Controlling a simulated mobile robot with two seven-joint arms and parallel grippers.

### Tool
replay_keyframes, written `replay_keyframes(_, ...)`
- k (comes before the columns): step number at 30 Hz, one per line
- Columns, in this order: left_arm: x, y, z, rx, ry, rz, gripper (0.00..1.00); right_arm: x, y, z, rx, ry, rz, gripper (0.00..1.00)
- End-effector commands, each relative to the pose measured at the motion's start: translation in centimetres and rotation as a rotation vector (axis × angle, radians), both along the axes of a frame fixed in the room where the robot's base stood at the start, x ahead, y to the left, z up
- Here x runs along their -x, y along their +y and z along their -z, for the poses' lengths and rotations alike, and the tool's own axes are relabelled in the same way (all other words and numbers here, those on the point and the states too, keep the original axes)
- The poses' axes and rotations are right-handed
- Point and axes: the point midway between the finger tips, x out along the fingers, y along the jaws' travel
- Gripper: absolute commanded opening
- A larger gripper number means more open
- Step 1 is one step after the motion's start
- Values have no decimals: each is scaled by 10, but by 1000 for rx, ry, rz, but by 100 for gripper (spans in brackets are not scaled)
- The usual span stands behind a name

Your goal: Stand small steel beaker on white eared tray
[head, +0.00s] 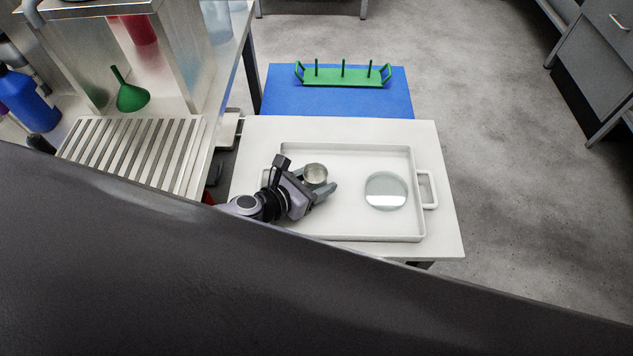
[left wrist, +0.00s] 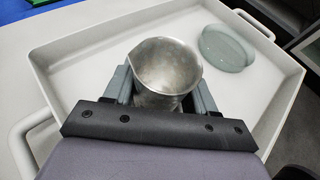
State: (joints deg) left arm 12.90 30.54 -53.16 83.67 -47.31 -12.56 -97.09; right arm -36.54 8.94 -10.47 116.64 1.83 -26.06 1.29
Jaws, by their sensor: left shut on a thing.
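The small steel beaker (head: 315,174) is upright between the fingers of my left gripper (head: 322,187), over the left part of the white eared tray (head: 418,228). The gripper is shut on the beaker, with a finger on each side of it. In the left wrist view the beaker (left wrist: 165,68) shows its open, empty-looking mouth, and the tray's wall (left wrist: 45,80) runs around it. The beaker's base is hidden, so I cannot tell whether it touches the tray floor. My right gripper is not in view.
A round glass dish (head: 386,191) sits in the right half of the tray. A green rack with pegs (head: 345,77) stands on a blue surface (head: 290,95) behind. A metal bench with a slatted rack (head: 130,150), green funnel (head: 130,96) and blue bottle (head: 30,101) is at the left.

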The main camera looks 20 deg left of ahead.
Motion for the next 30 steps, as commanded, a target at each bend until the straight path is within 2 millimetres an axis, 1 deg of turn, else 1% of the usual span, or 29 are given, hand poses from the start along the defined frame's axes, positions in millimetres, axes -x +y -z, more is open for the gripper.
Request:
replay_keyframes(3,0,0,-2,0,-1,0,25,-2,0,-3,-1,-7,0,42)
replay_keyframes(8,0,0,4,0,-1,0,25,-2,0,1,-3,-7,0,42)
replay_keyframes(9,0,0,2,0,-1,0,69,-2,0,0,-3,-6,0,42)
replay_keyframes(10,0,0,2,0,-1,0,79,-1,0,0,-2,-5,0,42)
replay_keyframes(11,0,0,2,0,-1,0,81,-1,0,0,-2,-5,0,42)
replay_keyframes(19,0,0,1,0,-1,0,81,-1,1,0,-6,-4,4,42)
replay_keyframes(23,1,1,-4,-1,0,0,81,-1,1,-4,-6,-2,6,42)
replay_keyframes(26,12,7,-7,0,1,1,81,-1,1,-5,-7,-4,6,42)
replay_keyframes(30,32,18,-17,-1,1,1,81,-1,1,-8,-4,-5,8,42)
